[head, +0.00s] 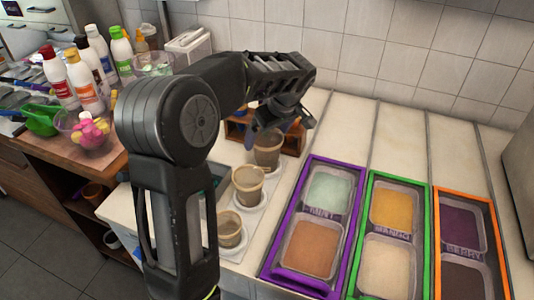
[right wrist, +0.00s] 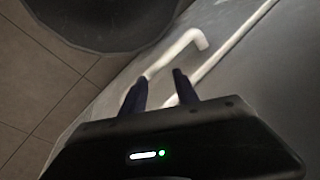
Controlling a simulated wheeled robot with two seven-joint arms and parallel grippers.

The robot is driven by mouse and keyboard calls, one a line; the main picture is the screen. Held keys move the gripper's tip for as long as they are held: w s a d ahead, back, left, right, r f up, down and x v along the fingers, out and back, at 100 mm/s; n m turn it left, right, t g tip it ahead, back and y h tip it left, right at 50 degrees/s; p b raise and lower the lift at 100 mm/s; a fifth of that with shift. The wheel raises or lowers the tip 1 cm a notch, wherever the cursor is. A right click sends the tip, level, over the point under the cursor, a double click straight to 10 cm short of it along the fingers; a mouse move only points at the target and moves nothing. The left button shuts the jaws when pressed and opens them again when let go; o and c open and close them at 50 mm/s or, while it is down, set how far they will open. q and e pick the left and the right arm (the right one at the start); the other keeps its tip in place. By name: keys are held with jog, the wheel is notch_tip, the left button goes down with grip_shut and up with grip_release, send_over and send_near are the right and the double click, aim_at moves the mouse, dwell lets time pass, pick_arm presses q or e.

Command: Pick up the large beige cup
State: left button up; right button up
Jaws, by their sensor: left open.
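Three beige cups stand in a row on the counter in the head view. The far cup (head: 268,155) looks the largest, the middle cup (head: 249,185) stands nearer, and the near cup (head: 230,230) is partly hidden by my left arm. My left gripper (head: 280,125) is open, over and close to the far cup's rim; whether they touch is unclear. My right gripper (right wrist: 159,77) shows in the right wrist view with its two fingers apart and nothing between them.
Purple (head: 268,270), green (head: 353,270) and orange (head: 504,270) trays of topping tubs fill the right side. A wooden box (head: 291,138) stands behind the far cup. Bottles (head: 85,88) and a bowl (head: 90,145) stand at the left.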

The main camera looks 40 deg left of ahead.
aim_at(265, 144)
pick_arm(q)
jog(key=shift+p+x, duration=0.75)
jog(key=shift+x, duration=1.9)
jog(key=shift+d, duration=0.1)
jog(key=c, duration=1.3)
jog(key=shift+r, duration=0.1)
notch_tip(265, 144, up, 10)
jog(key=b, duration=0.1)
